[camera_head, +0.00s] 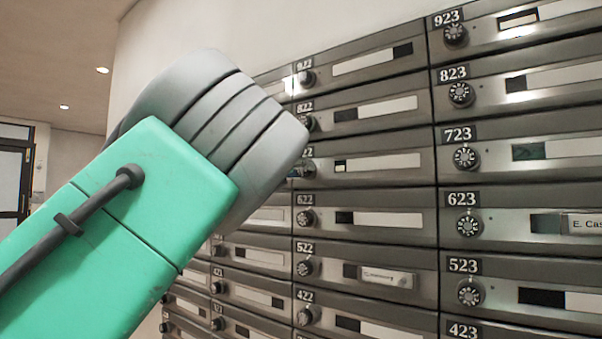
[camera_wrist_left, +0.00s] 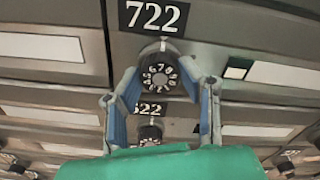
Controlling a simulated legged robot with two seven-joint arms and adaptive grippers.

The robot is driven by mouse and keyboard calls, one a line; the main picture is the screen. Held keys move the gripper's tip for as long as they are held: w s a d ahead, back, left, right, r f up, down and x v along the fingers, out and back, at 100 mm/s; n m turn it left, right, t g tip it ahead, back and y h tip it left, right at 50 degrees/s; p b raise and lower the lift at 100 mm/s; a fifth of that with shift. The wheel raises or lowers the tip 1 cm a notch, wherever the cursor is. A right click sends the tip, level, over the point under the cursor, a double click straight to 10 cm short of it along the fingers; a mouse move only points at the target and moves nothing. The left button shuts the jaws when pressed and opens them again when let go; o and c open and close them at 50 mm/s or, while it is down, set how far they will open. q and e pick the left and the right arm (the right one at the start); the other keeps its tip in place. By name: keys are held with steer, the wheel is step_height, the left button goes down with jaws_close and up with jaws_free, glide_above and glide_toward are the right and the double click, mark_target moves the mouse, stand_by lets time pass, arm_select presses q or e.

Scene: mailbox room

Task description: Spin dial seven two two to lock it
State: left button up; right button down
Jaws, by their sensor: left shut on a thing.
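The 722 dial (camera_wrist_left: 158,75) is a round black knob with white numerals, below the 722 plate (camera_wrist_left: 153,15) in the left wrist view. My left gripper (camera_wrist_left: 160,82) has a blue-padded finger on each side of it, closed onto the dial's sides. In the head view, the grey and green left arm covers the dial and most of its plate. Only a bit of the left gripper (camera_head: 297,172) shows there, at the left end of the 722 door (camera_head: 392,175). The dial's exact setting is too small to read. My right gripper is in neither view.
Similar doors with dials surround it. The 622 dial (camera_head: 305,218) is just below, and the 723 dial (camera_head: 466,158) is to the right. The 822 dial (camera_head: 309,123) is partly covered by my arm. A pale wall (camera_head: 290,30) rises behind the cabinet.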

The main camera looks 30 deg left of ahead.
arm_select(q)
steer(key=shift+w+f, duration=0.1)
steer(key=shift+f, duration=0.3)
steer(key=o, duration=1.1)
steer(key=shift+w, duration=0.15)
steer(key=shift+s+a+r, duration=0.1)
steer(key=shift+s+r, duration=0.15)
steer(key=shift+s, duration=0.35)
steer(key=s, duration=0.6)
steer(key=shift+s+a+f, duration=0.15)
steer(key=shift+a+f, duration=0.05)
steer(key=shift+a, duration=0.05)
